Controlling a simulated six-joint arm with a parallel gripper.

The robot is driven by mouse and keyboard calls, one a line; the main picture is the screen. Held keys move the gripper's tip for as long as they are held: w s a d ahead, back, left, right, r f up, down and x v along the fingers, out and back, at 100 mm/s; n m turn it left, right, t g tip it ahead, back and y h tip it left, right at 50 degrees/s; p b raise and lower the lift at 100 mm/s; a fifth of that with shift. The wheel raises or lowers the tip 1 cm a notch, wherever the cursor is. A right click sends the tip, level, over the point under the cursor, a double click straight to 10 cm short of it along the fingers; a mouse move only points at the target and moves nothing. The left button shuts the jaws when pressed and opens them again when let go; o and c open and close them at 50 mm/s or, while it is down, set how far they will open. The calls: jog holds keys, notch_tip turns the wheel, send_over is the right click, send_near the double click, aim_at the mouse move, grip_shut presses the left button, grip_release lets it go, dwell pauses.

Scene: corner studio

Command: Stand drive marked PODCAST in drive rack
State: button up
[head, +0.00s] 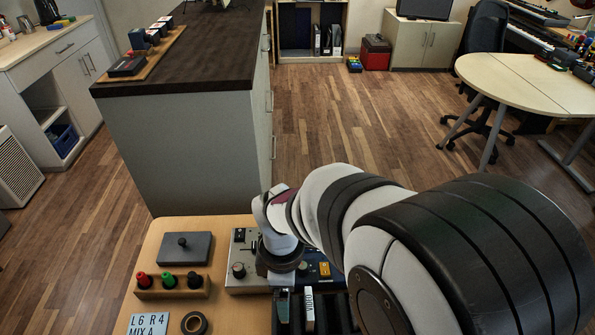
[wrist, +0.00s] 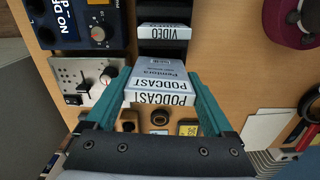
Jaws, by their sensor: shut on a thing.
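The drive marked PODCAST (wrist: 158,68) is a grey box with a white label strip. My gripper (wrist: 161,84) is shut on it, with a teal finger on each side, in the wrist view. The black drive rack (wrist: 164,47) lies just beyond the held drive and holds a drive marked VIDEO (wrist: 163,31). I cannot tell whether the held drive touches the rack. In the head view the rack (head: 338,314) stands at the front of the wooden table, partly hidden by my arm, with a white-labelled drive (head: 308,304) in it. The PODCAST label is not readable there.
A grey mixer (head: 242,283) and a blue device (wrist: 92,28) sit beside the rack. Left of them are a grey flat box (head: 184,248), a wooden holder with coloured knobs (head: 172,291), a tape roll (head: 194,323) and a letter card (head: 149,325).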

jog(key=shift+s+a+f+n, duration=0.15)
jog(key=shift+s+f+n, duration=0.1)
jog(key=shift+f+n, duration=0.15)
jog(key=shift+f, duration=2.7)
jog(key=shift+f, duration=0.7)
jog(key=o, duration=1.2)
jog(key=shift+r, duration=3)
